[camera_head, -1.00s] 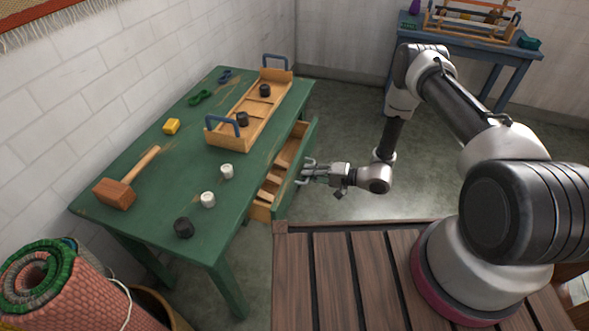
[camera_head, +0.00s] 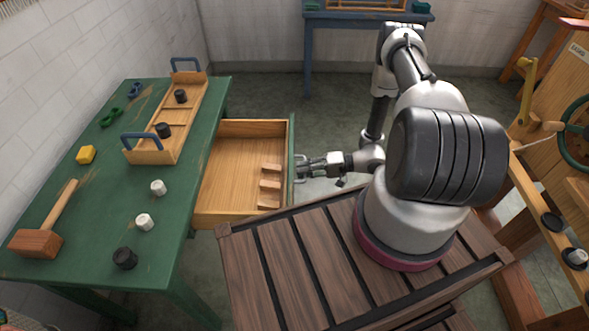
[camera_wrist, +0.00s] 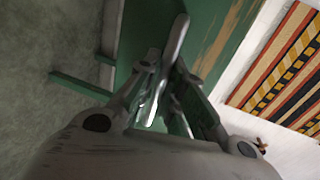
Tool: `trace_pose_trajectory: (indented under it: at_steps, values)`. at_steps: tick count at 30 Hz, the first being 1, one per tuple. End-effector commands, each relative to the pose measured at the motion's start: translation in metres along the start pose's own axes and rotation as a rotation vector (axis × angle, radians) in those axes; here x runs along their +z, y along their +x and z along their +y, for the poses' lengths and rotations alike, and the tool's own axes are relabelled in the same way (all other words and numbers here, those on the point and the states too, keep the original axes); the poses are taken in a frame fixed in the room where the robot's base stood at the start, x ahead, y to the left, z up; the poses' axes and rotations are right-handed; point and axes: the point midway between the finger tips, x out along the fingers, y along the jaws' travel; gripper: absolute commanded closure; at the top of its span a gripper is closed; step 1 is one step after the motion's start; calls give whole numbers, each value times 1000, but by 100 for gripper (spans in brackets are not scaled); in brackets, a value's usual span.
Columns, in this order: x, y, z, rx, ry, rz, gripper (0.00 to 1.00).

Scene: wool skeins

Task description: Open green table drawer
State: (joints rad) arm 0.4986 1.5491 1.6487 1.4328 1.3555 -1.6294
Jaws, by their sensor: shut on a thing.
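The green table (camera_head: 105,205) stands at the left in the head view. Its drawer (camera_head: 235,165) is pulled far out to the right, showing a bare wooden inside with a few small wooden pieces (camera_head: 270,187) near its front. The green drawer front (camera_head: 291,150) faces my arm. My gripper (camera_head: 304,168) is at the outer side of that front, shut on the metal drawer handle. In the wrist view the handle (camera_wrist: 172,55) shows as a grey bar between the fingers (camera_wrist: 160,98), with the green front behind it. The fingers partly hide the handle.
On the tabletop are a wooden tray (camera_head: 150,156) with blue handles, a mallet (camera_head: 38,243), a yellow block (camera_head: 86,154) and small black and white cylinders. A blue table (camera_head: 340,18) stands behind. A wooden frame with a wheel (camera_head: 578,130) is at the right.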

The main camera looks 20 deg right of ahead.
Motion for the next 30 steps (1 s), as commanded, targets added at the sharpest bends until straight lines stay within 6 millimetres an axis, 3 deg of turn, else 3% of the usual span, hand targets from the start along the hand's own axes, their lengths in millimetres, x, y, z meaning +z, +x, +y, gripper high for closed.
trace_pose_trajectory:
  at_steps: [13,15,18,30]
  values:
    - [-1,-4,1,1,-1,1,100]
    - [-1,-4,1,2,-1,1,82]
    - [-1,-4,1,1,-1,1,68]
    - [-1,-13,1,0,-1,2,68]
